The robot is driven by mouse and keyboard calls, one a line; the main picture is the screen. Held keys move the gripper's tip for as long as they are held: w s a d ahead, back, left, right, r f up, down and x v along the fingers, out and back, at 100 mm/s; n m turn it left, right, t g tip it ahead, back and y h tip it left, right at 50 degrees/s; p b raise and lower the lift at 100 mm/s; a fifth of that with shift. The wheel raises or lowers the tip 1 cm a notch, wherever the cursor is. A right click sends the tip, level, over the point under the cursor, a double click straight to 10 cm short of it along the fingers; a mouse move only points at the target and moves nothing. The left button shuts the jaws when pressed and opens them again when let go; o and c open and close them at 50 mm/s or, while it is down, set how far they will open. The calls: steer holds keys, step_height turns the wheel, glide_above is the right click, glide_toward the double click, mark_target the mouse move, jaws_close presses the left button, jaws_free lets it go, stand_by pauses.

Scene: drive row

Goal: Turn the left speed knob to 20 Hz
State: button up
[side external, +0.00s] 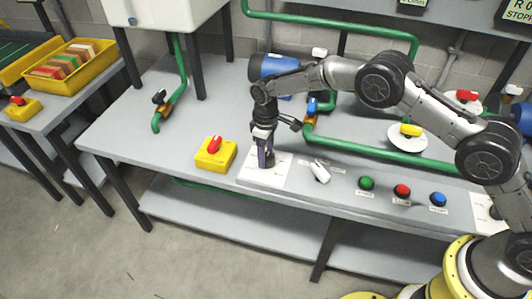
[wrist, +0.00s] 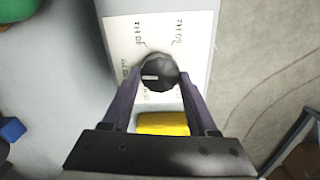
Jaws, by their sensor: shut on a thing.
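The left speed knob (wrist: 160,78) is round and black, with a white pointer line aimed left in the wrist view. It sits on a white dial plate (wrist: 118,30), which also shows in the side view (side external: 279,176). The plate has short marks and Hz labels, upside down and hard to read here; some are hidden by the fingers. My gripper (wrist: 160,72) points down over the plate with one finger on each side of the knob, shut on it. In the side view my gripper (side external: 266,160) covers the knob.
A yellow box with a red switch (side external: 216,154) stands left of the plate. A white lever (side external: 319,171) and green (side external: 367,183), red (side external: 402,190) and blue (side external: 438,199) buttons are to the right. Green pipes (side external: 372,155) and a blue-handled valve (side external: 311,104) are behind.

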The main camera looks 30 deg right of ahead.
steer(key=n, duration=0.6)
steer(key=shift+r, duration=0.1)
steer(key=n, duration=0.6)
steer(key=shift+s+n, duration=0.1)
steer(key=shift+n, duration=0.3)
steer(key=o, duration=1.4)
steer(key=shift+c, duration=0.2)
step_height(320, 180, up, 14)
